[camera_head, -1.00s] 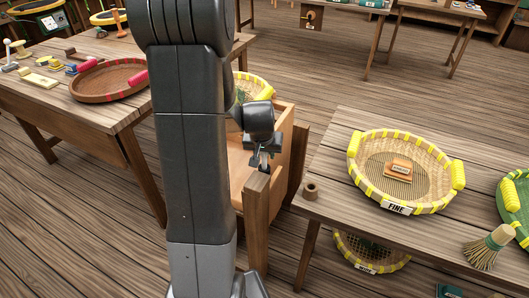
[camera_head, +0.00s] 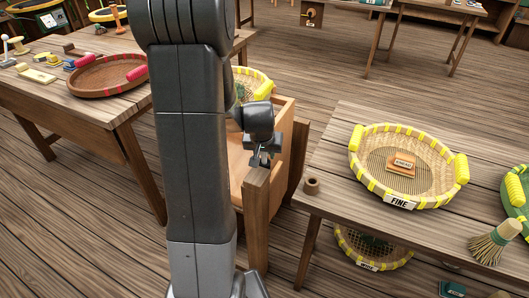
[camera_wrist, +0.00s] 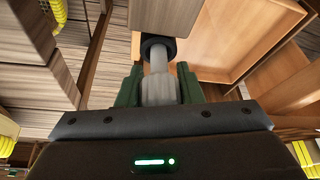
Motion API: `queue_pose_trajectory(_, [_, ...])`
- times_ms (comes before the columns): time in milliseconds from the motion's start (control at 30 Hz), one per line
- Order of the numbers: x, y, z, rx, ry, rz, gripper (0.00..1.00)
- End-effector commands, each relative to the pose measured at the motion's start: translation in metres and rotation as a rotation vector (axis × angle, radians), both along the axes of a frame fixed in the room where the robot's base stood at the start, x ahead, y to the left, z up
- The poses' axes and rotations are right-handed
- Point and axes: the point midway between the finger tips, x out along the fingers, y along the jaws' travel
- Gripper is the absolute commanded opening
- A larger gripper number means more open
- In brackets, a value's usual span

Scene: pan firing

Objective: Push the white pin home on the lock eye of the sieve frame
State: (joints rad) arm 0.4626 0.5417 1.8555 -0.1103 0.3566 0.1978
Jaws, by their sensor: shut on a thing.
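The sieve frame (camera_head: 257,215) is a wooden frame with upright posts, just right of my arm in the head view. My gripper (camera_head: 262,160) is at the top of its near post. In the wrist view, the green fingers of my gripper (camera_wrist: 158,92) are shut on the white pin (camera_wrist: 157,62), a pale grey-white cylinder between them. The pin's far end meets a dark round ring, the lock eye (camera_wrist: 148,43), against the wood. How deep the pin sits in the eye is hidden.
A table (camera_head: 330,195) at the right bears a yellow-rimmed sieve (camera_head: 365,180) labelled FINE, a small brown ring (camera_head: 312,186) and a hand brush (camera_head: 490,246). A table (camera_head: 125,112) at the left holds a brown round tray (camera_head: 75,92) and small tools.

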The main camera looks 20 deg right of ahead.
Motion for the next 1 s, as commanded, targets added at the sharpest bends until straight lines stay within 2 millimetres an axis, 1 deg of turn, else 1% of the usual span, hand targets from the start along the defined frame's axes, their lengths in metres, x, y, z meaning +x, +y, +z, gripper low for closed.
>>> queue_pose_trajectory(200, [0.000,0.000,-0.007,0.000,0.000,0.000,0.11])
queue_pose_trajectory(367, [0.000,0.000,-0.004,0.000,0.000,0.000,0.11])
queue_pose_trajectory(1000, [0.000,0.000,0.021,-0.001,-0.001,0.000,0.11])
